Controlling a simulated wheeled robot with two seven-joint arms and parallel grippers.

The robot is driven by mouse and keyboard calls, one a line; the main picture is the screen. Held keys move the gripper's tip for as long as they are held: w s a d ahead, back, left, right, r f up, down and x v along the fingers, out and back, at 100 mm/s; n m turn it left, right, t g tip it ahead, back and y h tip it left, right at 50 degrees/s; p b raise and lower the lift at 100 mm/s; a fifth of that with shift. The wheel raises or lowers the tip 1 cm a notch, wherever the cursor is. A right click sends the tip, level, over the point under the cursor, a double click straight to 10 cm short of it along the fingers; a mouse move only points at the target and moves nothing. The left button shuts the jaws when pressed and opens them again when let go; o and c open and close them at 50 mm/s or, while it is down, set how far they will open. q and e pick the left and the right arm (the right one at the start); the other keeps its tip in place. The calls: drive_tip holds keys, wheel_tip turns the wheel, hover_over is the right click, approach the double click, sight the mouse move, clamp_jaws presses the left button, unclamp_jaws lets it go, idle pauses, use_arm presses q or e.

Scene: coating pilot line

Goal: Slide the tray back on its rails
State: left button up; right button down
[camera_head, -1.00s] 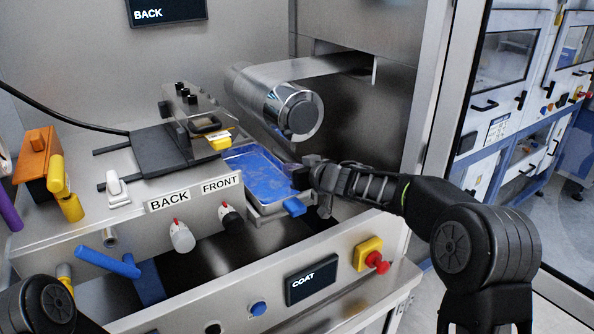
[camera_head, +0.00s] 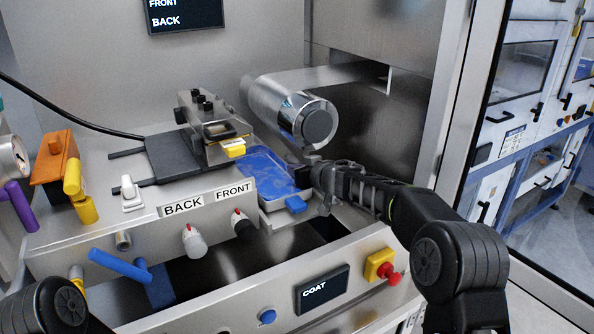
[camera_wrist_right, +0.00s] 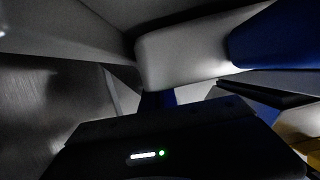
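The tray (camera_head: 268,206) is a shallow metal pan with a blue wet-looking layer inside. It sits below the steel roller (camera_head: 305,118), behind the front panel. In the right wrist view a pale rounded edge (camera_wrist_right: 185,55) and a blue part (camera_wrist_right: 275,38) lie close ahead, but the fingers cannot be made out. My left gripper is out of view; only a left arm joint shows.
Dark open space (camera_head: 330,228) lies in front of the tray. The front panel carries BACK and FRONT knobs, with a COAT display (camera_head: 322,289) and a red stop button (camera_head: 391,278) below. A coating block (camera_head: 212,130) stands left of the tray.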

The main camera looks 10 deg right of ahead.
drive_tip(key=shift+f, duration=0.35)
idle(0.5)
drive_tip(key=c, duration=1.6)
unclamp_jaws()
drive_tip(key=shift+f, duration=0.15)
drive_tip(key=shift+s, duration=0.1)
drive_tip(key=shift+s+d, duration=0.15)
drive_tip(key=shift+s, duration=0.1)
drive_tip(key=b+v, duration=0.1)
drive_tip(key=v, duration=0.6)
drive_tip(key=shift+r+b, duration=0.2)
drive_tip(key=shift+b, duration=0.1)
